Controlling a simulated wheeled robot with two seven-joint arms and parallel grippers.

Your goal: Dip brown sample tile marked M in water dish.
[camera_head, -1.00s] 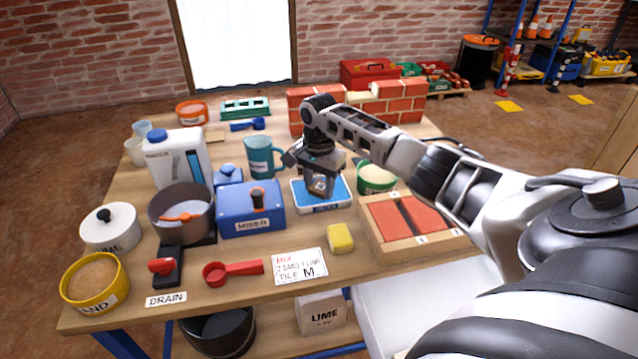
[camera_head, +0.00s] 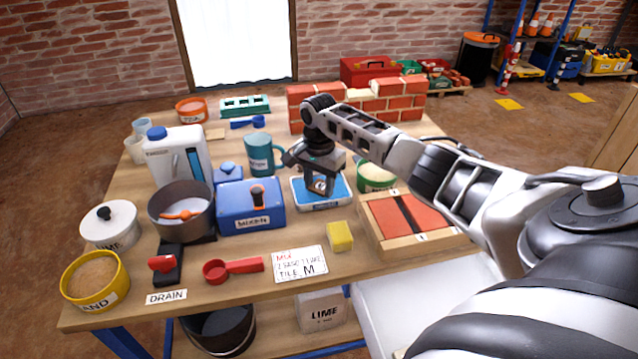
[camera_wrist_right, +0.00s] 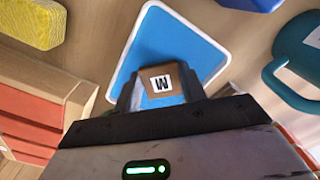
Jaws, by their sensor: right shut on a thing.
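The brown sample tile marked M (camera_wrist_right: 161,80) is between the fingers of my right gripper (camera_wrist_right: 160,92), with its white M label facing the wrist camera. In the head view my right gripper (camera_head: 320,186) points down over the water dish (camera_head: 335,204), a shallow white-rimmed tray with a blue inside. The dish also shows in the wrist view (camera_wrist_right: 190,40), behind the tile. I cannot tell whether the tile touches the water. My left gripper is not in view.
A blue mixer box (camera_head: 250,207) stands left of the dish and a teal mug (camera_head: 260,155) behind it. A green-banded bowl (camera_head: 377,178) and a wooden frame with red tiles (camera_head: 420,238) are at right. A yellow sponge (camera_head: 340,236) lies in front.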

